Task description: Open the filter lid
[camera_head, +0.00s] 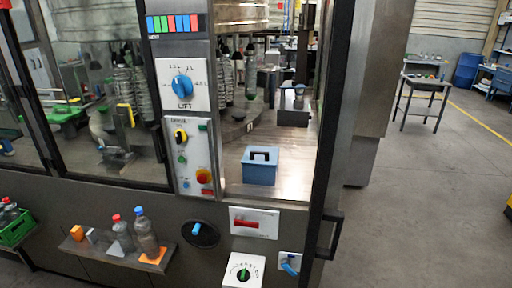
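No part carries a readable filter label. A blue box (261,172) with a lighter top and a black handle (260,155) stands on the metal deck inside the machine opening; its top looks closed. A dark round cover (199,235) with a light blue handle is on the machine's lower front, and it looks flush with the panel. I cannot tell which of these is the filter lid. Neither of my grippers is in view.
A panel with a blue LIFT knob (182,86) stands left of the opening. A dark door frame with a handle (330,236) stands on the right. A shelf (90,251) with bottles juts out at lower left. The floor at right is mostly clear.

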